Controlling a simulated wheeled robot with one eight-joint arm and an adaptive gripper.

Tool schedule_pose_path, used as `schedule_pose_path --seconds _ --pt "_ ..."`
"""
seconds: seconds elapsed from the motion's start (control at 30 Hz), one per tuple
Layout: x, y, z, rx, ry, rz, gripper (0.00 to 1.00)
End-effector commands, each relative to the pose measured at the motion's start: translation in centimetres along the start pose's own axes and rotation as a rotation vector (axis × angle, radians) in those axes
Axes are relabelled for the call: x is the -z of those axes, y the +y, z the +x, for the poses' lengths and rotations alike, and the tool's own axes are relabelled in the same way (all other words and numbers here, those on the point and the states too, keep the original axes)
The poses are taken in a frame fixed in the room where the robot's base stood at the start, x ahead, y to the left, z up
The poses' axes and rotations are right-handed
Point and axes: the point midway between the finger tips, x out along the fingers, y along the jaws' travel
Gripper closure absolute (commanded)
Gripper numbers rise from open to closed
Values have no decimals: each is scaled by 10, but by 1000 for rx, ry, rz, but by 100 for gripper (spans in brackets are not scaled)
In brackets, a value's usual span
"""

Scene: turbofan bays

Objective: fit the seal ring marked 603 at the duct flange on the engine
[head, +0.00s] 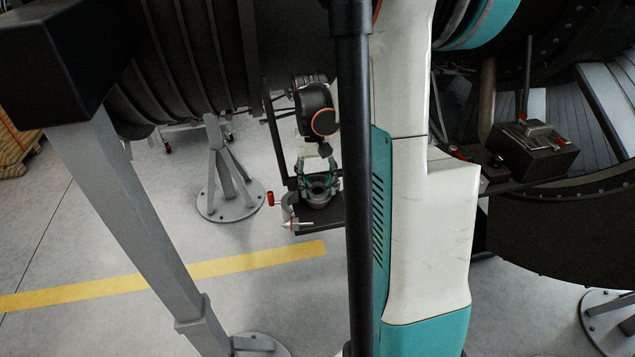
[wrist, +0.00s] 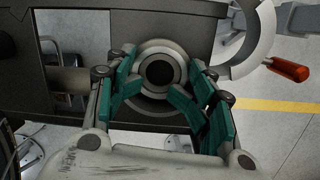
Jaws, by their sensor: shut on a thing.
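My gripper (wrist: 162,100), with teal fingers, is shut on a grey ring (wrist: 145,88), which I take for the seal ring. No number is readable on it, and the fingers hide part of its edge. The ring is at the round duct flange (wrist: 162,50), around a dark round opening. I cannot tell whether it is seated or just in front. In the head view my gripper (head: 318,178) is low at the dark bracket under the engine, its fingertips close to the flange. A pale curved clamp piece (wrist: 262,40) with a red handle (wrist: 287,69) stands open beside the flange.
The large ribbed engine casing (head: 190,50) hangs above and left of my gripper. A grey stand (head: 225,175) is behind it. A dark box with red fittings (head: 535,150) is at the right.

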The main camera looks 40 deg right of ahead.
Motion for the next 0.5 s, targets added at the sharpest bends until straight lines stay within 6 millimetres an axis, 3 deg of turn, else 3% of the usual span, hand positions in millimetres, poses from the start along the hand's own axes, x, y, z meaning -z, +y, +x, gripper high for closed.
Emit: schedule_pose_path --seconds 0.07,0.1,0.2,0.23,0.5 --pt "0 0 2 0 1 0 100" --pt "0 0 2 0 1 0 46" --pt "0 0 1 0 1 0 24" --pt "1 0 1 0 1 0 19" --pt "1 0 1 0 2 0 19"
